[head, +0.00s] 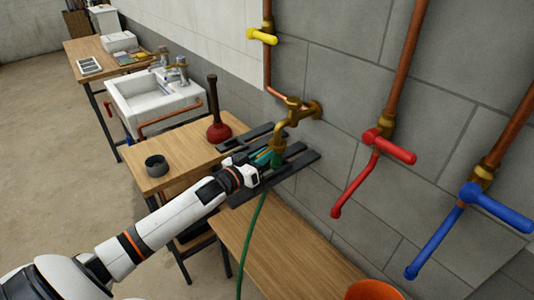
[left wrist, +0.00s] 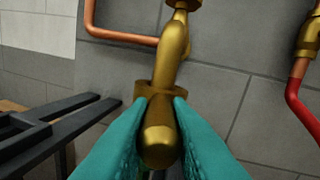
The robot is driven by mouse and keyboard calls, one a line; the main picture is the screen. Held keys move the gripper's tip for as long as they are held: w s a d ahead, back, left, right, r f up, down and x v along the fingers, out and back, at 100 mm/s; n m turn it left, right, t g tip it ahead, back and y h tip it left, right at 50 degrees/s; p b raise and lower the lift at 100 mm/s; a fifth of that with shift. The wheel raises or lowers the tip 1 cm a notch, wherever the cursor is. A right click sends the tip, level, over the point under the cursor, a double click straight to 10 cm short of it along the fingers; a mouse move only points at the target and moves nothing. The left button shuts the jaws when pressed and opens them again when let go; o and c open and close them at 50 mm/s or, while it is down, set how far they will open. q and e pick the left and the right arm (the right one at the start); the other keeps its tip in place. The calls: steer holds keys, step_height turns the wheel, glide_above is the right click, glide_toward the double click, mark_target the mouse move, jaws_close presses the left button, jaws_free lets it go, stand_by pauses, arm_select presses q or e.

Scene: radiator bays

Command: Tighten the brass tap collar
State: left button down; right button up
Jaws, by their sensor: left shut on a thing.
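The brass tap (head: 300,110) stands out from the grey block wall, with its spout bending down. The brass tap collar (head: 279,146) is at the lower end of the spout. My left gripper (head: 268,157) is at the collar, coming from the lower left. In the left wrist view its teal fingers (left wrist: 160,132) are shut on a rounded brass part of the collar (left wrist: 160,147), one on each side. The tap (left wrist: 172,55) rises behind it. The fingers hide the collar's sides. My right gripper is in neither view.
A green hose (head: 251,232) hangs below the tap. Black slatted rails (head: 300,160) lie beside the gripper. Red (head: 388,146) and blue (head: 497,208) lever valves are to the right. A plunger (head: 218,125) and dark ring (head: 157,166) stand on the wooden bench. An orange bucket (head: 372,290) is lower right.

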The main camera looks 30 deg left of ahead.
arm_select(q)
steer(key=shift+w+a+r+m+g+h, duration=0.15)
steer(key=shift+a+m+g+h, duration=0.35)
steer(key=shift+m+h, duration=0.6)
steer(key=shift+h, duration=0.4)
steer(key=c, duration=1.3)
jaws_free()
steer(key=shift+w, duration=0.15)
steer(key=shift+b+v, duration=0.5)
steer(key=shift+v, duration=5.55)
